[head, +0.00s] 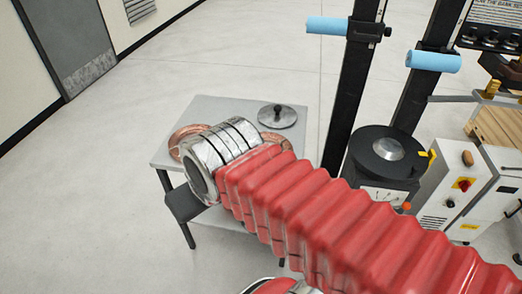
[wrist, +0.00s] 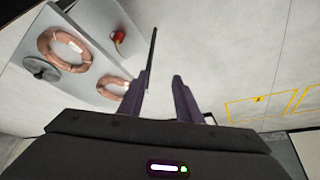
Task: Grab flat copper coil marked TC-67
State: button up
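Two flat copper coils lie on a grey table. In the wrist view, the larger-looking coil (wrist: 44,43) is at upper left and the other coil (wrist: 104,86) is lower, nearer the left finger. Each bears a white tag too small to read, so I cannot tell which is TC-67. In the head view, one coil (head: 174,142) shows left of my arm and another (head: 287,143) behind it, both partly hidden. My gripper (wrist: 160,76) is open and empty, with its fingers apart, right of the coils in the wrist view. Its fingers cannot be made out in the head view.
The grey table (head: 237,104) also holds a grey disc with a black knob (head: 278,115). A small red object (wrist: 118,36) shows near the table in the wrist view. Black uprights and a dark round machine (head: 385,155) stand to the right. Floor at left is clear.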

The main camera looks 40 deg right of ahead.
jog(key=shift+o, duration=0.5)
jog(key=shift+o, duration=0.6)
jog(key=shift+w+d, duration=0.1)
jog(key=shift+o, duration=0.8)
jog(key=shift+w+d+f, duration=0.1)
jog(key=shift+w+d, duration=0.15)
jog(key=shift+w, duration=0.05)
jog(key=shift+o, duration=0.4)
jog(key=w+d+f+m+t+h, duration=0.1)
jog(key=w+d+f+m+h, duration=0.1)
jog(key=w+d, duration=0.7)
jog(key=d+f+h, duration=0.1)
jog(key=d, duration=0.3)
jog(key=shift+f, duration=0.4)
jog(key=w+d+f+m+t+h, duration=0.1)
jog(key=d+f, duration=0.4)
jog(key=d, duration=0.5)
jog(key=w+d+f+m+t+h, duration=0.15)
jog(key=d+f, duration=0.35)
jog(key=d, duration=0.5)
jog(key=shift+m+t+h, duration=0.35)
jog(key=shift+m+t, duration=0.3)
jog(key=shift+t, duration=0.3)
jog(key=s+d+f, duration=0.1)
jog(key=d+f, duration=0.1)
jog(key=s+d+f, duration=0.3)
jog(key=d+f, duration=0.2)
jog(key=shift+s, duration=0.2)
jog(key=shift+s+d+f, duration=0.15)
jog(key=shift+s+f, duration=0.1)
